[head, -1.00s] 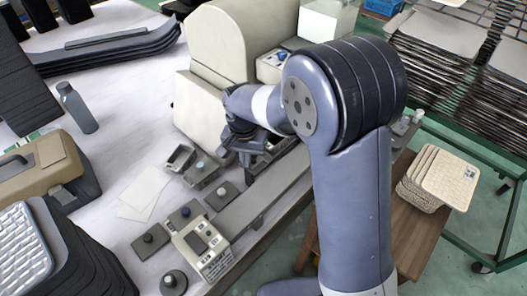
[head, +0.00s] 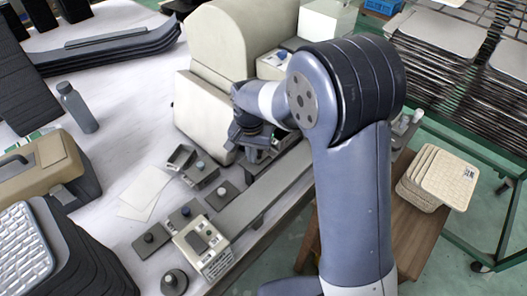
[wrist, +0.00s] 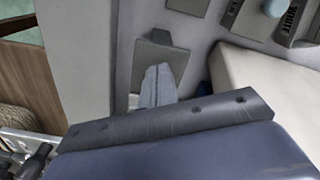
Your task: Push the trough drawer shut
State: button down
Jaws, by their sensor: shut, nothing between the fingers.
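A small open, dark-rimmed box (head: 181,157) sits on the bench beside the cream machine (head: 203,110). It looks like the trough drawer, but I cannot be sure, nor tell how far it stands out. My gripper (head: 250,154) is right of it, low in front of the machine and apart from the box. In the wrist view my gripper (wrist: 156,70) has its fingers together and empty, pointing at a dark square plate (wrist: 150,50). Whether they touch the plate is unclear. My arm hides part of the machine's right side.
A dark block with a pale knob (head: 200,172) stands beside the box; its lettering shows in the wrist view. Several knobbed plates, a control box (head: 203,243) and a long grey strip (head: 262,193) lie nearby. White sheets (head: 145,188) lie left.

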aim_at(263, 154)
jog(key=shift+w+d+p, duration=0.35)
jog(key=shift+w+d, duration=1.1)
jog(key=shift+w, duration=0.25)
jog(key=shift+s+a, duration=0.4)
jog(key=shift+s, duration=0.05)
notch_tip(263, 154, up, 7)
jog(key=p, duration=0.5)
jog(key=shift+f, duration=0.15)
notch_tip(263, 154, down, 7)
jog(key=b, duration=0.5)
jog(key=shift+w+d, duration=0.4)
jog(key=shift+w, duration=0.05)
